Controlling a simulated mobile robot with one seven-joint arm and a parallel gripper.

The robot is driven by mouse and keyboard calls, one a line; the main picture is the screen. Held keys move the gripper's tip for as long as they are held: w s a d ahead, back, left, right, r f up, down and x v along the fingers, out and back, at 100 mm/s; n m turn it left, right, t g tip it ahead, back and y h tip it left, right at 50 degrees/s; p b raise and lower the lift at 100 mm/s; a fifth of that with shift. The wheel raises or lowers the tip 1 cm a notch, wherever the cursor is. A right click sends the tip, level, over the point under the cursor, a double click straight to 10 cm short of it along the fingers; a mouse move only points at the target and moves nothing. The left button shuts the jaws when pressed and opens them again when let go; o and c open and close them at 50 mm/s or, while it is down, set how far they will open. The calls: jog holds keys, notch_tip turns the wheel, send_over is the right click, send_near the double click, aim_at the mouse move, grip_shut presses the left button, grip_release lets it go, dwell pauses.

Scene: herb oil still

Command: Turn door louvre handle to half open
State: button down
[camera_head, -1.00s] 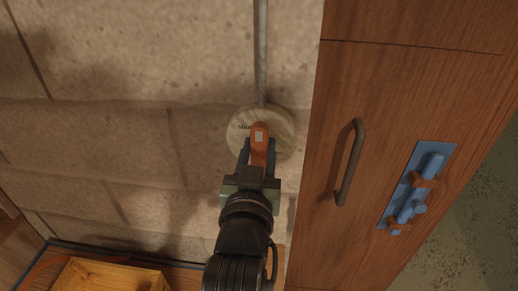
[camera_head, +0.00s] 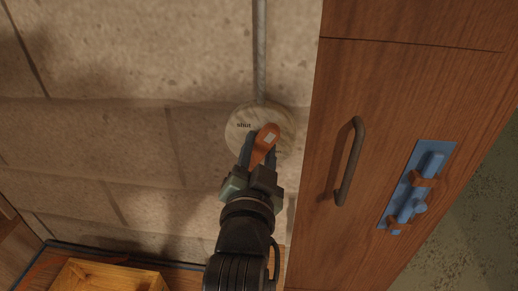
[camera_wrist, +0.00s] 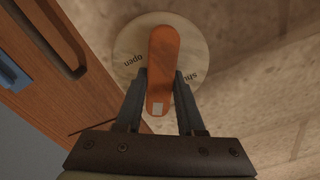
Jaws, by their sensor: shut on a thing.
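The louvre handle is an orange lever (camera_head: 266,140) with a pale patch near one end, mounted on a round pale dial (camera_head: 241,118) on the stone wall. In the wrist view the lever (camera_wrist: 162,65) lies between my two fingers (camera_wrist: 160,98). There the dial (camera_wrist: 128,42) shows "open" on the left and part of "shut" on the right, with the lever between them.
A wooden door (camera_head: 390,70) with a grey pull handle (camera_head: 350,162) and a blue bolt (camera_head: 416,187) stands close on the right. A metal rod (camera_head: 261,50) runs up from the dial. A wooden box (camera_head: 105,278) sits at lower left.

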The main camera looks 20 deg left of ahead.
jog(key=shift+f+m, duration=0.1)
jog(key=shift+m, duration=1.1)
jog(key=c, duration=0.5)
grip_release()
jog(key=shift+s, duration=0.1)
jog(key=shift+p+v, duration=2)
jog(key=shift+v, duration=4.4)
